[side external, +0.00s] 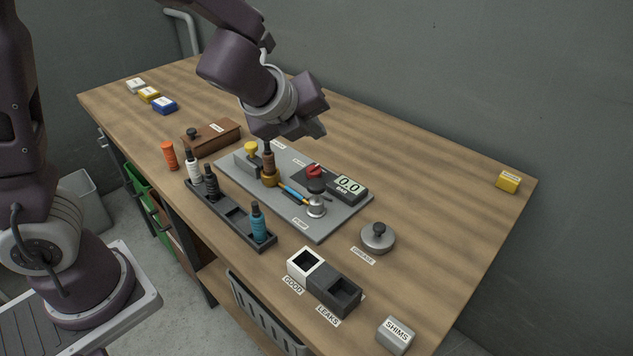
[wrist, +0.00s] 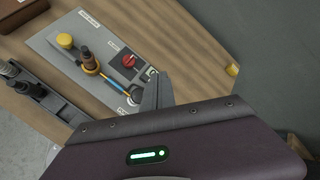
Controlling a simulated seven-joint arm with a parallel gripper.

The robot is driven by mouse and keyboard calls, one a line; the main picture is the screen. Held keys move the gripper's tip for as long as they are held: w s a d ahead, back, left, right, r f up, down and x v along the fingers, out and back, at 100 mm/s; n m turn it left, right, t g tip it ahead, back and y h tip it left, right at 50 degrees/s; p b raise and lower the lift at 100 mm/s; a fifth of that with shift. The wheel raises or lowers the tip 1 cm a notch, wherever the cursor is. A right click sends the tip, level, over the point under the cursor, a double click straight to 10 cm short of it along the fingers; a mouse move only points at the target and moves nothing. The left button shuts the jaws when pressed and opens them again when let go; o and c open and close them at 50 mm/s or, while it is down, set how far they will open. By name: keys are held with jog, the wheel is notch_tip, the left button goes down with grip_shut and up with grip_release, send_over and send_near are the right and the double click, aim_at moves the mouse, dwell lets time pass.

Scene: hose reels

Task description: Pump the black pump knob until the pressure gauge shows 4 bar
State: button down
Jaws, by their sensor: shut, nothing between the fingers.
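The black pump knob (side external: 317,186) sits on top of a silver cylinder (side external: 316,207) at the front right of the grey plate, beside the "PUMP" label. The pressure gauge (side external: 348,187) behind it reads 0.0 bar. My gripper (side external: 316,131) is shut and empty, above the back part of the plate and clear of the pump knob. In the wrist view my gripper (wrist: 158,88) covers part of the plate's right end, and the gauge (wrist: 149,75) shows only in part.
On the plate (side external: 327,230) are a red knob (side external: 314,171), a yellow knob (side external: 251,147), and a brown bottle (side external: 269,163) in an amber fitting. A bottle rack (side external: 228,214) stands in front. A grease tin (side external: 377,239) is to the right.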

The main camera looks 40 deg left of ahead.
aim_at(316, 183)
jog(key=shift+f, duration=4.4)
jog(key=shift+a, duration=0.1)
jog(key=shift+f, duration=0.4)
jog(key=shift+f, duration=1.3)
jog(key=shift+r, duration=1.7)
jog(key=shift+r, duration=2.55)
